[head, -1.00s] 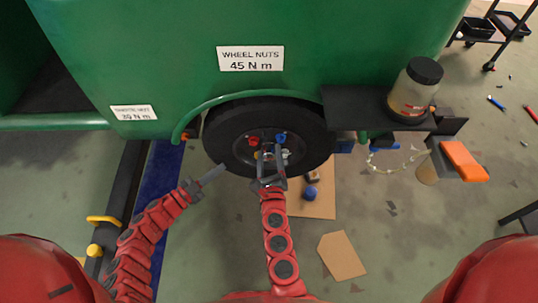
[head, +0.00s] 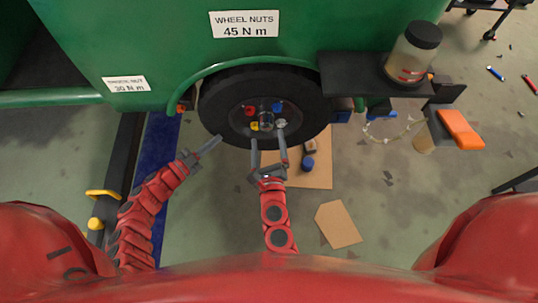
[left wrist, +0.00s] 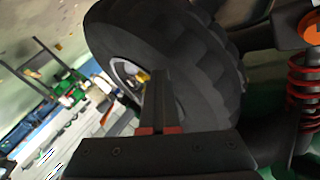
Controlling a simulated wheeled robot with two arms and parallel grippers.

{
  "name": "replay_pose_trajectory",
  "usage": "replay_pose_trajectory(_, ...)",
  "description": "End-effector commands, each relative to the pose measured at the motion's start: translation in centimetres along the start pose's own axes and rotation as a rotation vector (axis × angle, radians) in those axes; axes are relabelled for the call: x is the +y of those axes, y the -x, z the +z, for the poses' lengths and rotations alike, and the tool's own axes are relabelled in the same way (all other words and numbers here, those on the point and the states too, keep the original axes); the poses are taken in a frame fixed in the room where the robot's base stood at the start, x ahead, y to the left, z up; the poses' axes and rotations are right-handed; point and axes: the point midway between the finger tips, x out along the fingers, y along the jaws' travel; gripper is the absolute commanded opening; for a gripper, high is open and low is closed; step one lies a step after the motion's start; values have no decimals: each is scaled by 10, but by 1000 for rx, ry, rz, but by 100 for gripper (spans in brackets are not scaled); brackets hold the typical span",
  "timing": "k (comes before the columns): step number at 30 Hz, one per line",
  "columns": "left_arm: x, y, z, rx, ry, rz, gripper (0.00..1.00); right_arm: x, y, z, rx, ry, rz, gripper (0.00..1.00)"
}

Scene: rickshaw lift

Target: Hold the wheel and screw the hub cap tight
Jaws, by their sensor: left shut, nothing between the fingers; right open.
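The black wheel (head: 225,125) sits under the green fender in the head view. At its centre is a dark hub (head: 266,119) with red, blue, yellow and pale pieces around it. I cannot make out the hub cap's fit. My right gripper (head: 268,143) is open just below the hub, its fingers pointing up at it, with nothing visible between them. My left gripper (head: 217,140) is shut and empty by the tyre's lower left edge. In the left wrist view its shut fingers (left wrist: 158,75) stand in front of the tyre (left wrist: 205,70), partly hiding the rim.
A jar (head: 411,55) stands on a black shelf (head: 350,75) at the right. An orange-topped object (head: 461,129) is beside it. Cardboard pieces (head: 338,224) lie on the floor, with a blue item (head: 308,163) on one. A lift rail with a yellow handle (head: 103,194) is at left.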

Motion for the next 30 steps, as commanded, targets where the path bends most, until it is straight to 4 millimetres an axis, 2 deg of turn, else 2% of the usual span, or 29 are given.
replay_pose_trajectory(1, -8, -5, -4, 7, -4, -16, 0, 1, 12, 2, -4, 1, 5, 93)
replay_pose_trajectory(6, -8, -5, -4, 7, -4, -16, 0, 1, 42, 2, -5, 2, 4, 93)
replay_pose_trajectory(12, -8, -5, -4, 7, -3, -16, 0, 0, 59, 3, -5, -1, 0, 93)
replay_pose_trajectory(25, -8, -5, -4, 7, -3, -15, 0, -1, 63, 3, -5, 0, -4, 93)
replay_pose_trajectory(30, -1, 3, -9, 8, -1, -12, 0, -4, 64, 8, -5, 0, -4, 93)
